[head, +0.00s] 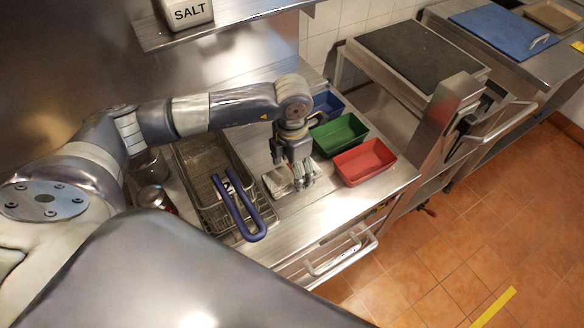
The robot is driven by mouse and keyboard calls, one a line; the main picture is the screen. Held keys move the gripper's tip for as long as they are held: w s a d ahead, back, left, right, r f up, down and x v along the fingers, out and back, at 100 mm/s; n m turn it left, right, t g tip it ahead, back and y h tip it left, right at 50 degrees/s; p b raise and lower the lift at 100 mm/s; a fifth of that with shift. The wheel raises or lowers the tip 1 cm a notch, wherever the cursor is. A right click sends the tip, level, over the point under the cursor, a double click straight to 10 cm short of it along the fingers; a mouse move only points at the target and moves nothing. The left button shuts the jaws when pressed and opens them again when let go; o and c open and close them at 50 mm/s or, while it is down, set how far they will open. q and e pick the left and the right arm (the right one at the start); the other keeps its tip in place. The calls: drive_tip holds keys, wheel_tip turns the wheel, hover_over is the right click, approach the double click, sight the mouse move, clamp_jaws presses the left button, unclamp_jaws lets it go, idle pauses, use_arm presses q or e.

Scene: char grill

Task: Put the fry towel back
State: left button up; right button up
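A pale grey, flat, folded-looking piece that appears to be the fry towel (276,184) lies on the steel counter, right of the fryer basket. My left gripper (303,183) points down at its right side and hides part of it. The fingertips are over or against its right edge; I cannot tell whether they touch it or how far apart they are. My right gripper is not in view.
A fryer basket (205,165) with blue handles (259,222) stands just left of the towel. Blue (329,103), green (340,134) and red (365,161) bins stand to the right. A shelf with a salt container (188,14) hangs above. Counter (318,215) is clear in front.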

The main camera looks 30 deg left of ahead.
use_arm(q)
drive_tip(key=shift+r, duration=0.2)
drive_tip(key=shift+w+r, duration=0.1)
drive_tip(key=shift+r, duration=0.15)
wheel_tip(320, 180, up, 11)
drive_tip(key=b, duration=0.2)
drive_tip(key=shift+r, duration=0.2)
